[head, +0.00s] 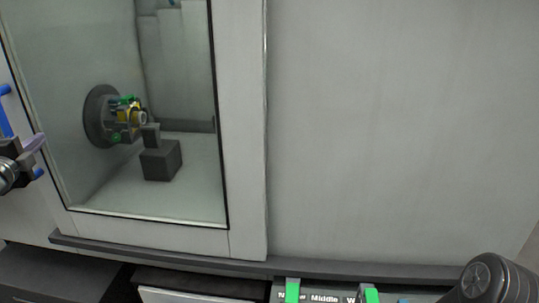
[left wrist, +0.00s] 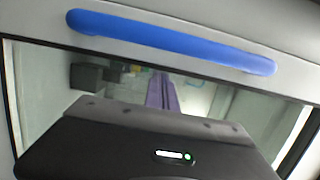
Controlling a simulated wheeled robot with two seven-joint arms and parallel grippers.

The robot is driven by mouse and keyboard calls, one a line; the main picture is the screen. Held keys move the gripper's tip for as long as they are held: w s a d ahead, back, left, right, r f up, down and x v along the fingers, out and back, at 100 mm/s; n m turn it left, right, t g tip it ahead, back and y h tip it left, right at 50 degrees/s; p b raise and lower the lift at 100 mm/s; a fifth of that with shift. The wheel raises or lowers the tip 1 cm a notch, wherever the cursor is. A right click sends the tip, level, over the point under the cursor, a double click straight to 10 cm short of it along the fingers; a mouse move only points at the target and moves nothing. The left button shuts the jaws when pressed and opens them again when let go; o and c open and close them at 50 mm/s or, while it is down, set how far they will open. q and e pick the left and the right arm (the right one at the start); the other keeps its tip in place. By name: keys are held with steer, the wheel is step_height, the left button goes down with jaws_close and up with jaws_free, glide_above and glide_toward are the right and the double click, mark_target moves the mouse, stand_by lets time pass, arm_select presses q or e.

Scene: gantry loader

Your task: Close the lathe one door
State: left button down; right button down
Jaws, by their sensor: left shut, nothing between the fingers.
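The lathe door (head: 247,130) is a light grey sliding panel with a large window; its left edge runs out of the head view, so I cannot tell whether it is fully shut. Its blue bar handle (head: 5,112) is at the far left, and it crosses the top of the left wrist view (left wrist: 170,38). My left gripper (head: 38,143) is shut and empty, with purple fingers, in front of the door close to the handle. In the left wrist view its fingers (left wrist: 160,92) point at the window below the handle. I cannot tell whether they touch the handle. My right gripper is out of view.
Through the window I see a round chuck (head: 103,117) with a yellow and green part and a dark block (head: 161,160). A plain grey panel (head: 400,130) fills the right. A dark ledge (head: 160,257) runs below the door, with green-marked labelled items (head: 292,290) under it.

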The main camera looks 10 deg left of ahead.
arm_select(q)
steer(key=shift+s+a+r, duration=0.1)
steer(key=shift+s+a, duration=0.2)
steer(key=shift+a, duration=0.05)
steer(key=b+v, duration=0.2)
steer(key=v, duration=0.5)
steer(key=shift+d, duration=0.4)
